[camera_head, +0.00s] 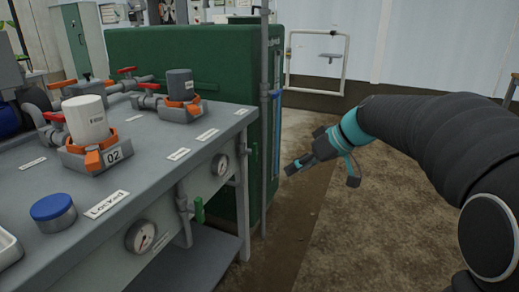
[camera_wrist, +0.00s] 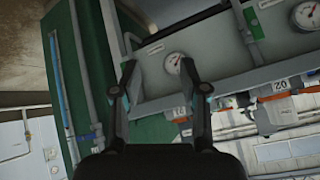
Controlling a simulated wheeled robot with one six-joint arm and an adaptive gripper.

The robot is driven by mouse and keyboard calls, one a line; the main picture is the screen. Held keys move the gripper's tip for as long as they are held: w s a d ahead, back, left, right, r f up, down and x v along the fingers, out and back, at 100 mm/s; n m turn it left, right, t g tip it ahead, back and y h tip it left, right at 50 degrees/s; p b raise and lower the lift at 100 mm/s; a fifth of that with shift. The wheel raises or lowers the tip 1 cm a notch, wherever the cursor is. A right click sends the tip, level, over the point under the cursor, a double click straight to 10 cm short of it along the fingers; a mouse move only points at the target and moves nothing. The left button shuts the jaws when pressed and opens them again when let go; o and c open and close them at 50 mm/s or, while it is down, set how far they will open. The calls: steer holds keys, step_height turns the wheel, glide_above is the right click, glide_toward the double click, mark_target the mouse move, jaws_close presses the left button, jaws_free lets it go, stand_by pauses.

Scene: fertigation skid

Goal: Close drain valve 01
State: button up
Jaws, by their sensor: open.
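A small green lever handle (camera_head: 199,210) sits on a grey pipe at the front face of the grey bench, between two gauges. It also shows in the wrist view (camera_wrist: 253,20), at upper right. I see no readable mark naming it drain valve 01. My gripper (camera_head: 293,167) is open and empty in the air, to the right of the bench and apart from the lever. In the wrist view my gripper's two fingers (camera_wrist: 158,72) stand wide apart, with a gauge face behind the gap.
The bench top (camera_head: 150,180) carries a white canister (camera_head: 86,119) in an orange clamp marked 02, a dark canister (camera_head: 180,84), red-handled pipe valves (camera_head: 127,70) and a blue-lidded jar (camera_head: 53,212). A green cabinet (camera_head: 180,60) and upright pipe (camera_head: 264,130) stand behind. Floor at right is clear.

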mark_target(255, 162)
steer(key=w+f+n+y, duration=0.2)
steer(key=w+n+y, duration=0.3)
steer(key=w, duration=1.3)
steer(key=shift+t, duration=0.4)
steer(key=x, duration=0.9)
steer(key=p+x, duration=0.1)
steer(key=x, duration=0.4)
steer(key=shift+s+a+f, duration=0.15)
steer(key=shift+s+a, duration=0.1)
steer(key=shift+a, duration=0.05)
jaws_close()
